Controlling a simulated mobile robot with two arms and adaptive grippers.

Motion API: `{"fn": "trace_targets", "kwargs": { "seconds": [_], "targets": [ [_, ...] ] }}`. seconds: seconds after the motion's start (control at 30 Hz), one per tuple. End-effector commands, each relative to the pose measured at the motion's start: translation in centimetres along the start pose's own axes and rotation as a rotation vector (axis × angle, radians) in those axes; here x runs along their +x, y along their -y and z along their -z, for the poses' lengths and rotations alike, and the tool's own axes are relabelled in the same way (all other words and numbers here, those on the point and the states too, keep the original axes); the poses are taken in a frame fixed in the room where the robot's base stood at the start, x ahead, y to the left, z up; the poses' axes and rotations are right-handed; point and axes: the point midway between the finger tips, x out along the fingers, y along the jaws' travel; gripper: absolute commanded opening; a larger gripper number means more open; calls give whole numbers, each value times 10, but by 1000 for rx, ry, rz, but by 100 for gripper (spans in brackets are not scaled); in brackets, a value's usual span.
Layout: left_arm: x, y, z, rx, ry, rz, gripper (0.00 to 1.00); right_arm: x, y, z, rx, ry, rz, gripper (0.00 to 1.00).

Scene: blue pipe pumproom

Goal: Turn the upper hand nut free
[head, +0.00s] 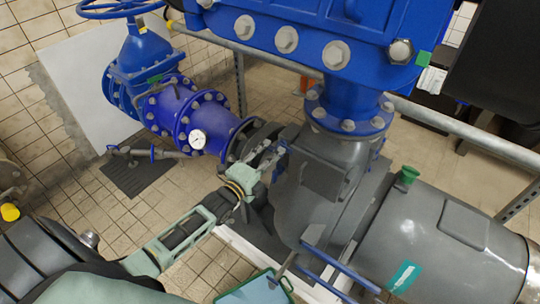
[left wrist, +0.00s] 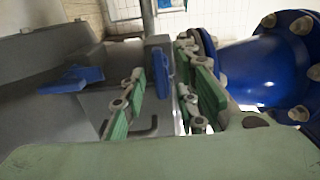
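A blue flat-winged hand nut (left wrist: 160,72) stands upright between my finger pads in the left wrist view, on the grey pump housing. A second blue winged piece (left wrist: 72,80) lies to its left, outside the fingers. I cannot tell for sure which of the two is the upper nut. My left gripper (left wrist: 165,95) is open, with green-padded fingers on both sides of the upright nut and small gaps visible. In the head view my left gripper (head: 266,163) reaches the left side of the grey pump housing (head: 320,185) and partly hides the nut there. My right gripper is not in view.
A blue flanged pipe (head: 185,115) with a white gauge (head: 198,140) runs close to the left gripper. A large blue flanged body (head: 330,30) hangs above. Blue bars (head: 343,264) stick out below the housing. Tiled floor (head: 120,220) lies open at the left.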

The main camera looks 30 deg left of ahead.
Motion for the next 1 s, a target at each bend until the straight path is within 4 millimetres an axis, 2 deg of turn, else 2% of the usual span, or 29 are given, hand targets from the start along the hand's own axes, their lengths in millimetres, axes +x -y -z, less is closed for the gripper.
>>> {"fn": "trace_targets", "kwargs": {
  "seconds": [0.1, 0.43, 0.77, 1.0],
  "targets": [
    [0, 0, 0, -1, 0, -1, 27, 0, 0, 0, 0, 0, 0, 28],
    [-1, 0, 0, -1, 0, -1, 0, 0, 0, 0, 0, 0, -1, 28],
    [-1, -1, 0, -7, 0, -1, 0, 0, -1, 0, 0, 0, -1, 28],
    [-1, 0, 0, -80, 0, -2, 0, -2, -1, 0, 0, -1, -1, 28]
  ]
}}
